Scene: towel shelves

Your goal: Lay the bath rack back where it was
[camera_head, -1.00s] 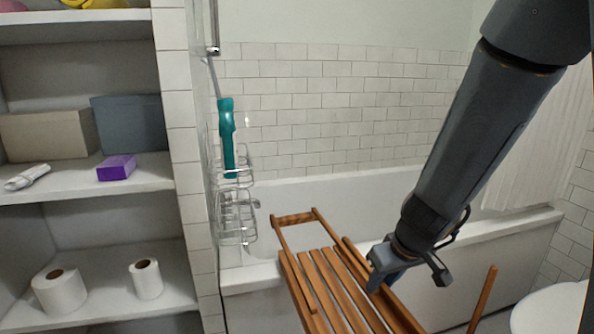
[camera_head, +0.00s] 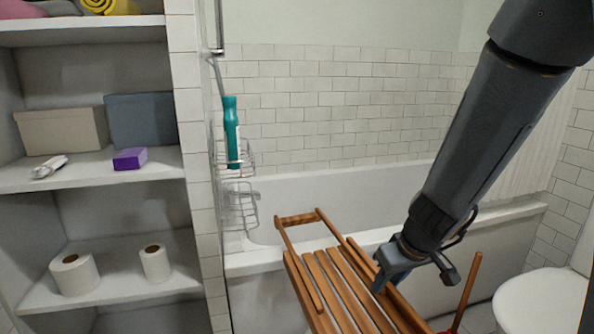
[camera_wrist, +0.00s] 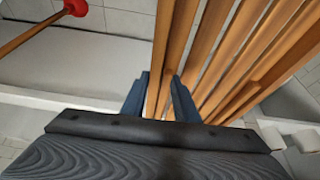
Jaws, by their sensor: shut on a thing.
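The wooden slatted bath rack (camera_head: 345,292) is held up in front of the bathtub, its far end reaching over the near rim. My gripper (camera_head: 384,281) is shut on one of its long side rails, on the right of the rack. In the wrist view, my gripper (camera_wrist: 162,100) has its blue fingers either side of a wooden rail, and the rack's slats (camera_wrist: 215,50) run away to the right. The bathtub (camera_head: 330,200) stands behind, with its near rim (camera_head: 255,260) partly hidden by the rack and my arm.
Shelves (camera_head: 110,275) with toilet rolls and boxes stand at left. A wire caddy (camera_head: 240,200) with a teal bottle (camera_head: 231,125) hangs at the tub's left end. A white toilet (camera_head: 545,300) is at right. A red plunger (camera_head: 464,300) stands near the tub front.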

